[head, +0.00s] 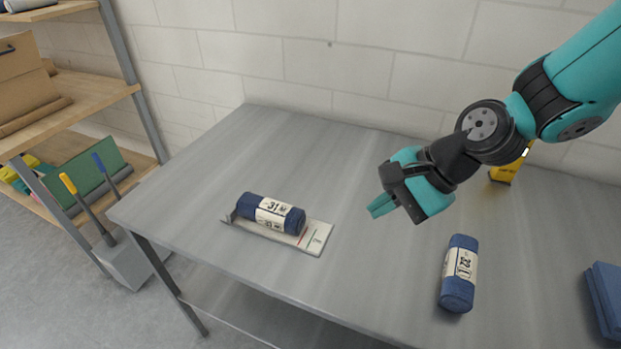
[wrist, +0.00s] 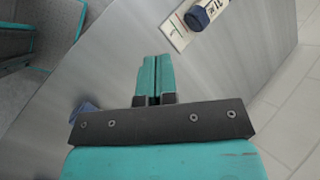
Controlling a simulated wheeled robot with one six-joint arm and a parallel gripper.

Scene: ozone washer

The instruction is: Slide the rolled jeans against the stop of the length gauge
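A dark blue roll of jeans (head: 270,214) with a cream label reading 31 lies along the length gauge (head: 318,238), a flat pale plate with red and green marks at its right end. The gauge's upright stop (head: 229,216) is at its left end. The roll's left end is very close to the stop; I cannot tell whether they touch. In the wrist view the roll (wrist: 198,18) and gauge (wrist: 175,35) are cut off at the top. My gripper (head: 379,206) is empty above the table, right of the gauge. Its teal fingers (wrist: 155,62) are shut together.
A second blue roll (head: 459,273) labelled 32 lies on the grey table (head: 370,270) to the right. Folded blue jeans (head: 606,296) are at the right edge. A yellow object (head: 506,172) stands behind my arm. Table between gauge and second roll is clear.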

